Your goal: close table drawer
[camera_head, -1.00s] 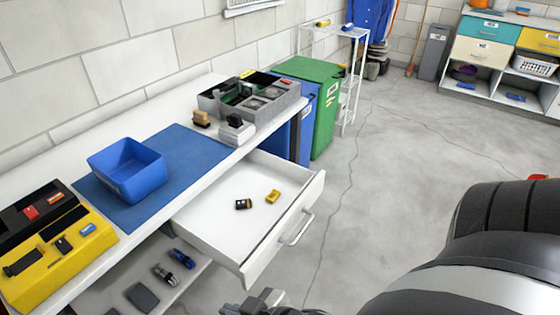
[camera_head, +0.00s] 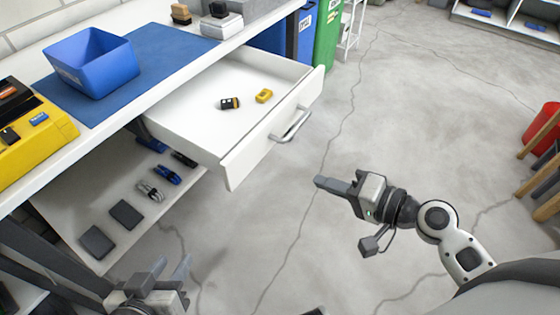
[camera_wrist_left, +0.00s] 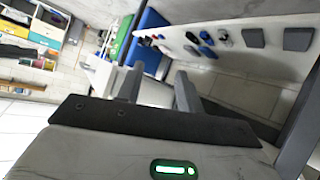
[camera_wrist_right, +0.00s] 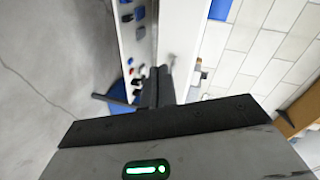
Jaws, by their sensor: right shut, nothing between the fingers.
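The white table drawer (camera_head: 228,165) is pulled well out from under the workbench in the head view. Its bar handle (camera_head: 291,125) is on the front panel. A black item (camera_head: 230,103) and a yellow item (camera_head: 264,95) lie inside it. My right gripper (camera_head: 320,182) is shut and empty, in front of the drawer and apart from it, with its fingers toward the drawer front. The right wrist view also shows its closed fingers (camera_wrist_right: 158,86). My left gripper (camera_head: 174,270) is open and empty, low beside the bench's lower shelf. Its spread fingers show in the left wrist view (camera_wrist_left: 158,88).
The workbench (camera_head: 180,62) carries a blue bin (camera_head: 92,65) on a blue mat and a yellow tool box (camera_head: 40,135). The lower shelf (camera_head: 95,195) holds several small items. A red stool (camera_head: 541,128) stands at the right. The floor before the drawer is clear.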

